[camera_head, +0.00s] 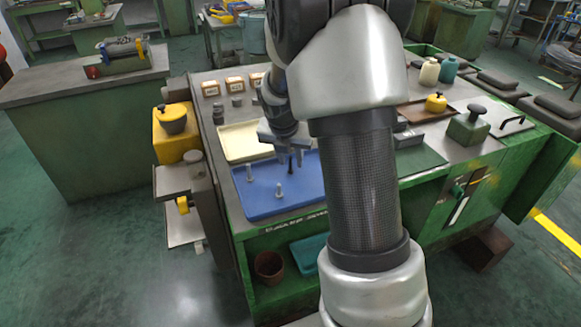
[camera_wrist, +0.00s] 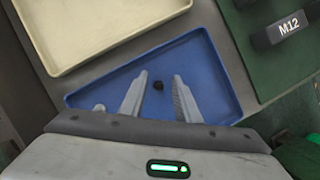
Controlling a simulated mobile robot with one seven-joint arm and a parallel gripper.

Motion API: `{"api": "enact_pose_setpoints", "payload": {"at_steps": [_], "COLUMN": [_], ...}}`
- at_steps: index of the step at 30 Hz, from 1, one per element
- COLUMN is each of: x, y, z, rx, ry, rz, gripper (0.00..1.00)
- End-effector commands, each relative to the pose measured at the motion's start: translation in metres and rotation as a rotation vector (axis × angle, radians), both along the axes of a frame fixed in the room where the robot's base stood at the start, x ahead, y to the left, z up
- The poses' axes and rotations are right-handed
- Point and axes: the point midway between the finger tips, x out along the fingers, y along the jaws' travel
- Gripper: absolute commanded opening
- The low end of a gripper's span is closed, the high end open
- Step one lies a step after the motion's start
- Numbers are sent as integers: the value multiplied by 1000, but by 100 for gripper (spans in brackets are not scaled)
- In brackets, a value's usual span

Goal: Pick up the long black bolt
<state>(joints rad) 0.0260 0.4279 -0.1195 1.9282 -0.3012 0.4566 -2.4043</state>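The long black bolt (camera_head: 290,164) stands in the blue tray, below my gripper (camera_head: 289,152). In the wrist view its dark round head (camera_wrist: 158,86) shows between the two fingers of my gripper (camera_wrist: 160,76). The fingers are open, with a gap on both sides of the bolt head. How far the fingertips are above the bolt is hard to tell. The blue tray (camera_head: 262,203) also shows in the wrist view (camera_wrist: 205,62). Two silver bolts stand upright in it, one at the left (camera_head: 250,173) and one nearer the front (camera_head: 279,191).
A cream tray (camera_head: 237,150) lies behind the blue tray. Small labelled boxes (camera_head: 235,85) stand at the back of the green bench. A block marked M12 (camera_wrist: 282,29) sits on a green mat to the right. My arm hides the bench's middle.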

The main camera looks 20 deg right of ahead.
Motion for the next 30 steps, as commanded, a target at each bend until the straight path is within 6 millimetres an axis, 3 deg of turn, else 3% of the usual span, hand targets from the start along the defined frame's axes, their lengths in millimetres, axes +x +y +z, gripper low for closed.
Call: {"api": "enact_pose_setpoints", "payload": {"at_steps": [5, 11, 22, 30], "x": [0, 0, 1, 1], "y": [0, 0, 0, -1], "z": [0, 0, 6, 56], "rx": [0, 0, 0, 0], "ry": [0, 0, -2, -6], "rz": [0, 0, -1, -1], "gripper": [29, 0, 0, 0]}}
